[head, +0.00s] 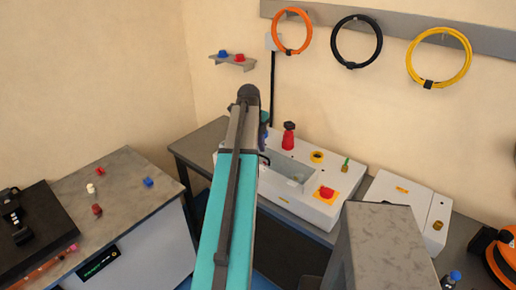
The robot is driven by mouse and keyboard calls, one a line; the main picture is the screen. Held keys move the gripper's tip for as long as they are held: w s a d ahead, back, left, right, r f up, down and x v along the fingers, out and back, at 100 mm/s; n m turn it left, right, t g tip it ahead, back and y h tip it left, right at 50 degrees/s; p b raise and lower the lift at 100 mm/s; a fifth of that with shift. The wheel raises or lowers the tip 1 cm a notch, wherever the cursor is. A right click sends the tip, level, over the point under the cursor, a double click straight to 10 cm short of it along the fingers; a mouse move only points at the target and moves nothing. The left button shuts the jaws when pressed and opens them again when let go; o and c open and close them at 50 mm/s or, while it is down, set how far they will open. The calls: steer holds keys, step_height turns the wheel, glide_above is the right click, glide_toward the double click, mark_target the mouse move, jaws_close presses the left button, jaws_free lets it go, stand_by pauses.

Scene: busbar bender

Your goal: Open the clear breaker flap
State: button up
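A small pale grey box (271,42) is on the back wall beside the orange coil, with a black conduit running down from it. It may be the breaker housing, but I cannot make out a clear flap on it. The white bender machine (322,207) stands on the bench below, with a recessed, partly see-through area (297,178) in its top. My teal and grey arm reaches up across the middle and covers the machine's left part. A small part of my wrist shows right of the arm's top. My gripper's fingers are hidden behind the arm.
Orange (279,32), black (334,52) and yellow (409,67) coils hang from a wall rail. A small shelf (237,63) holds blue and red pieces. A grey-topped cabinet (128,188) stands left. A white box (391,194) and grey block (382,235) are at right.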

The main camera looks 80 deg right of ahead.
jaws_close()
stand_by(1.4)
